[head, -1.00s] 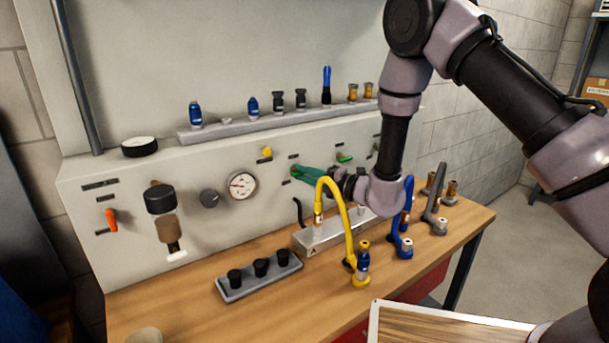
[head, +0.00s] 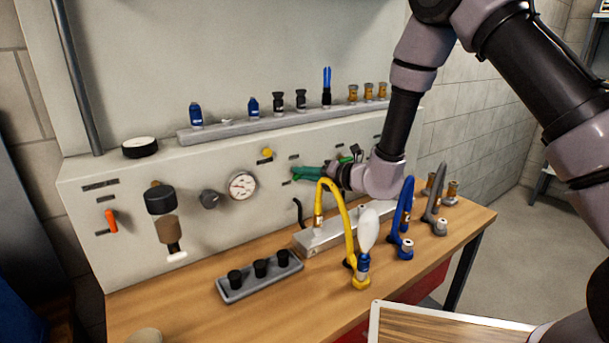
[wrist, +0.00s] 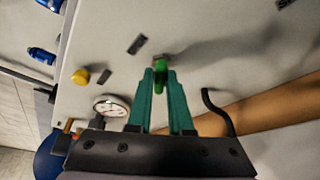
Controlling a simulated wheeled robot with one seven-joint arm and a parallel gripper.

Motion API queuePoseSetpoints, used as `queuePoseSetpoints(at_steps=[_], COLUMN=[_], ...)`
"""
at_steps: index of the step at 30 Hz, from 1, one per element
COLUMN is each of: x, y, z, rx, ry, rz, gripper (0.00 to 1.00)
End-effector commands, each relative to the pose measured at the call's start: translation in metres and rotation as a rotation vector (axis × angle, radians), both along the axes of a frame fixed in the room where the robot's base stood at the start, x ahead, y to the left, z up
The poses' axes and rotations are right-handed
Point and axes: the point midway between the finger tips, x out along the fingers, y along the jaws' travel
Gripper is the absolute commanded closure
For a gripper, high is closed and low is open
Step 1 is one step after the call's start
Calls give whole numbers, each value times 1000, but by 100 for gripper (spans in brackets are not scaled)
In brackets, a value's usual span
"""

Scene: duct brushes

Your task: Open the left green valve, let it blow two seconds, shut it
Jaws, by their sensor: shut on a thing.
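The left green valve handle (wrist: 160,78) shows in the wrist view as a small bright green lever on the grey panel, between my fingertips. My gripper (wrist: 161,72) has teal fingers and is shut on this handle. In the head view my gripper (head: 294,174) meets the panel right of the gauge, and its fingers hide the handle. A second green handle (head: 345,159) sits farther right on the panel. A yellow hose (head: 345,215) arches down to a blue-tipped end on the bench. A pale white plume (head: 368,230) stands above that end.
A round gauge (head: 242,185), a yellow button (head: 267,153) and an orange lever (head: 111,221) are on the panel. A tray of black caps (head: 260,275) lies on the bench. Blue (head: 403,220) and grey (head: 435,205) hoses stand right of the yellow one, below my arm.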

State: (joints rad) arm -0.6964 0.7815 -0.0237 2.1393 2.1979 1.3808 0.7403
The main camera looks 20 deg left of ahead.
Motion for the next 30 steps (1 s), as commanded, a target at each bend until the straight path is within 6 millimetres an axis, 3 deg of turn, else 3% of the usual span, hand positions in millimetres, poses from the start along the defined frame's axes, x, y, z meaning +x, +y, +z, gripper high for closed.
queuePoseSetpoints(at_steps=[18,30], x=[-4,-4], y=[3,3], z=[2,2], rx=[-375,-548], ry=[-439,-641], rz=[2,1], gripper=[100,100])
